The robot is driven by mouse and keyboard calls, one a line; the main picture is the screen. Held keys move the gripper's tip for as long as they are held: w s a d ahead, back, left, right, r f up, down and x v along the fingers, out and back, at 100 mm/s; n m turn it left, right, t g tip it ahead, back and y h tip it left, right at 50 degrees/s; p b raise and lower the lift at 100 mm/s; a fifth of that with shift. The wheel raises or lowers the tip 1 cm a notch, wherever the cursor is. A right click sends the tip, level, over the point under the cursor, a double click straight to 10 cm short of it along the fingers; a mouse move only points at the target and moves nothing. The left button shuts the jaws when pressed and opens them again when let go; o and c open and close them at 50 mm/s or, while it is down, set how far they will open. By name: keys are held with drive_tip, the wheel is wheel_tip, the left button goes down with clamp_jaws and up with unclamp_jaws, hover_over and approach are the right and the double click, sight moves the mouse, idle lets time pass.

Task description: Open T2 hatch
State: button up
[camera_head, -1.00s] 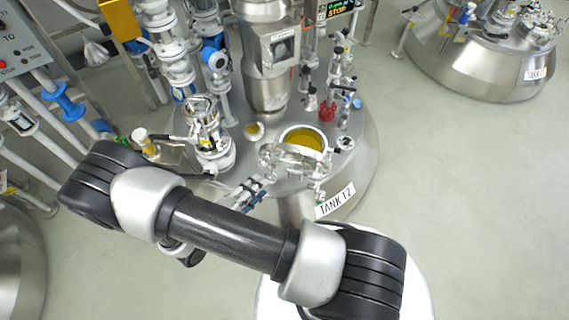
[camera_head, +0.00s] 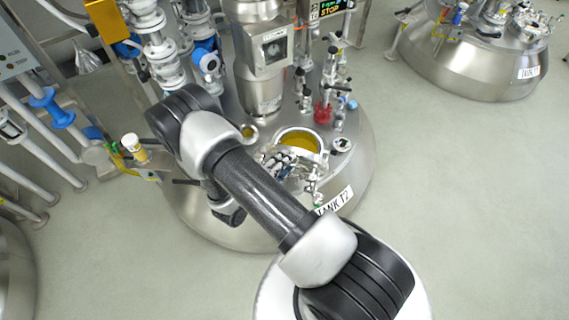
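The steel tank labelled "TANK T2" (camera_head: 355,215) stands in the middle. On its top is a round hatch opening (camera_head: 299,139) with a bright rim and yellow inside, so it looks uncovered. Metal parts at its front edge (camera_head: 312,172), perhaps the lid and its clamp or hinge, are partly hidden by my arm and gripper. My gripper (camera_head: 279,159) is small and partly behind my arm. It is at the near left edge of the opening, beside or touching the metal parts. I cannot tell whether its fingers are open or shut, or hold anything.
A steel column with a square window (camera_head: 273,50) rises behind the opening. A red fitting (camera_head: 323,113) and valves stand right of it. Blue-and-white pipework (camera_head: 205,58) is at the left. Another tank (camera_head: 480,65) stands at upper right. The floor at right (camera_head: 470,210) is clear.

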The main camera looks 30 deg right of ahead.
clamp_jaws()
idle(0.4)
drive_tip(key=shift+w+d+r, duration=0.1)
drive_tip(key=shift+w+r, duration=0.05)
